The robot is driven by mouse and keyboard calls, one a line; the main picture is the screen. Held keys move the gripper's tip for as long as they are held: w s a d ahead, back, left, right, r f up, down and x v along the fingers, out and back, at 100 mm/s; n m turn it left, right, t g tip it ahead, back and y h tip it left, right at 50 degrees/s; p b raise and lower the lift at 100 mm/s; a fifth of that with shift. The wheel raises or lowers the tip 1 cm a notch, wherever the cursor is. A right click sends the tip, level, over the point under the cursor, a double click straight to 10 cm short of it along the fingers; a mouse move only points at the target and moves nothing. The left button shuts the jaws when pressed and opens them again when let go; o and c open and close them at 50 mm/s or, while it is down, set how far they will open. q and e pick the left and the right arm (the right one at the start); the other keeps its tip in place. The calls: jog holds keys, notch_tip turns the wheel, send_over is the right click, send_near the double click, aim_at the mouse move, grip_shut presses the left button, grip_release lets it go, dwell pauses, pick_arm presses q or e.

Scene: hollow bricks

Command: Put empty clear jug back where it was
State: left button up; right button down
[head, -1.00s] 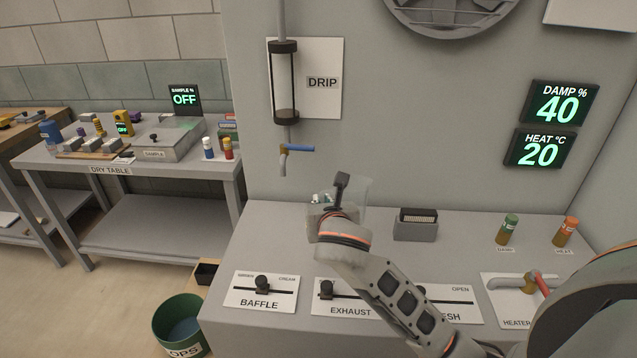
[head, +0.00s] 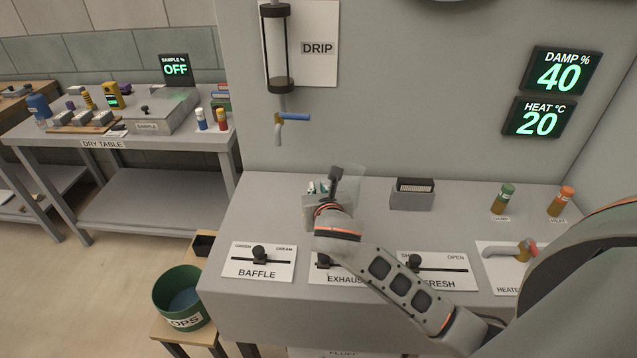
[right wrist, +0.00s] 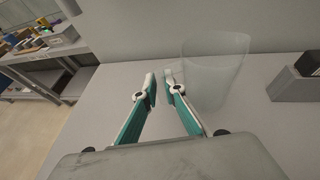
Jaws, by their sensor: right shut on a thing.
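The clear jug (head: 352,184) is see-through and looks empty. It is over the back of the grey bench, left of a small dark-topped box. My right gripper (head: 322,188) is at the jug's left side. In the right wrist view, the jug (right wrist: 222,68) is upright, just right of the two green-sided fingers (right wrist: 160,76). The fingers are shut on it with a narrow gap between their tips; the part they grip is hard to make out. Whether its base touches the bench is unclear. My left gripper is out of view.
A drip tube with a blue-handled tap (head: 292,118) is on the wall above. The dark-topped box (head: 412,196) and green (head: 503,199) and orange (head: 561,202) knobs stand right. Labelled sliders (head: 258,258) line the front. A green bucket (head: 182,298) stands left. The bench's back left is clear.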

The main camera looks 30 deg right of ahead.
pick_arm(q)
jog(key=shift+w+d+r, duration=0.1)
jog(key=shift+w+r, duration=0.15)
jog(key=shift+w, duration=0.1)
pick_arm(e)
jog(key=shift+f, duration=0.1)
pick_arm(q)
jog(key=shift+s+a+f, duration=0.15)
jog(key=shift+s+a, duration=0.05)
pick_arm(e)
jog(key=shift+f, duration=0.2)
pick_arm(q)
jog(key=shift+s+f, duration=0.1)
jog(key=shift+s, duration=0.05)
pick_arm(e)
jog(key=shift+f, duration=0.3)
jog(key=c, duration=2)
grip_release()
jog(key=shift+c, duration=0.2)
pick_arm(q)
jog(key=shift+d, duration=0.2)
pick_arm(e)
jog(key=shift+s+a, duration=0.1)
jog(key=shift+s, duration=0.1)
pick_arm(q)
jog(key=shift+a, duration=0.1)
pick_arm(e)
jog(key=v, duration=1.1)
jog(key=shift+s+r, duration=0.15)
jog(key=shift+s, duration=0.1)
